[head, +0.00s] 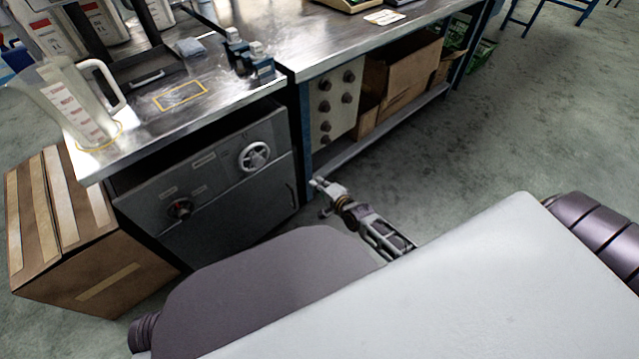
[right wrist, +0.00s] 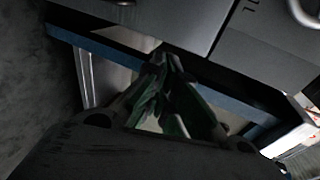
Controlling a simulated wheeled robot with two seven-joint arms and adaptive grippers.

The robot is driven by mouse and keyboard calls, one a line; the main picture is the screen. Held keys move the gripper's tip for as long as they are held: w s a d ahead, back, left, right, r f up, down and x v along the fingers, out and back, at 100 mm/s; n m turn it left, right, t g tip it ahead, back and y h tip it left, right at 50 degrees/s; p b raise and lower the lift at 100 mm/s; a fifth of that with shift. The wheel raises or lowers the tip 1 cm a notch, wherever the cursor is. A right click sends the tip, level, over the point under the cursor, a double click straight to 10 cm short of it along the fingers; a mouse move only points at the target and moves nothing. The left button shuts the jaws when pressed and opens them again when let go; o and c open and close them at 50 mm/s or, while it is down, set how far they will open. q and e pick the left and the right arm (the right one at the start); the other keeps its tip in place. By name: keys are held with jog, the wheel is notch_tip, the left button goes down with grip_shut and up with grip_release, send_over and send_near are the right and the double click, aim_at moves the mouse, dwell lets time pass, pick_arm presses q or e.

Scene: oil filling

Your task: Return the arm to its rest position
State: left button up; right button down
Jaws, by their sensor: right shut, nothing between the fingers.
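My right gripper (head: 324,190) is low in front of the workbench, by the gap beside the grey cabinet, with its forearm reaching from under my white body. In the right wrist view its fingers (right wrist: 167,58) meet at the tips, with nothing between them, and point at the lower part of a grey cabinet front (right wrist: 190,18). My left gripper is not in either view. A clear measuring jug (head: 75,105) with red marks stands upright on the left end of the workbench, away from the gripper.
The metal workbench (head: 225,105) fills the upper left, above a grey cabinet (head: 215,195) with a handwheel. A large cardboard box (head: 95,245) stands on the floor at left. A lower shelf (head: 385,130) holds more boxes. The floor (head: 530,120) at right is clear.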

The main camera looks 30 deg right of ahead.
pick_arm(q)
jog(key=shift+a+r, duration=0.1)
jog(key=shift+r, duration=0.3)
pick_arm(e)
jog(key=shift+s+d+r, duration=0.1)
jog(key=shift+s, duration=0.3)
